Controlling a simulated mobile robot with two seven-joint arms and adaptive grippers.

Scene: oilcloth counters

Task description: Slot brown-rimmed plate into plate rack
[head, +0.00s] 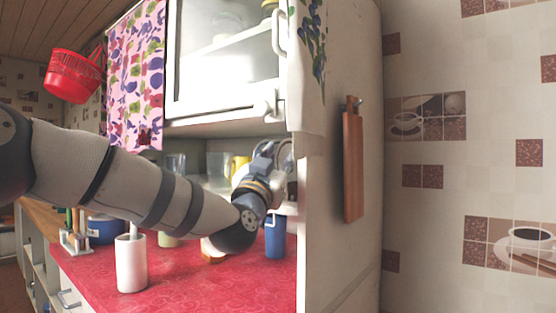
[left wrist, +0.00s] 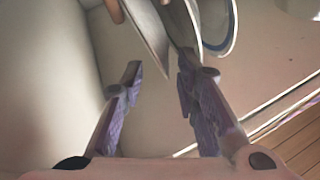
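My left gripper (head: 280,160) reaches to the open shelf under the white wall cabinet, and its fingers are hard to make out there. In the left wrist view the two fingers (left wrist: 163,72) are apart, with no object clearly clamped between them. Several plates stand on edge just beyond the fingertips: a pale plate (left wrist: 148,38) nearest the gap, and a blue-rimmed plate (left wrist: 232,38) to the right. I cannot tell which plate has a brown rim. A small brown piece (left wrist: 115,10) shows at the top edge; whether it belongs to the rack is unclear. My right gripper is out of view.
The red counter (head: 180,285) holds a white cylinder (head: 131,263), a blue mug (head: 275,238) and a blue pot (head: 102,229). The white cabinet (head: 222,65) hangs above my arm. Its side panel, with a wooden board (head: 352,165), stands close right of the gripper.

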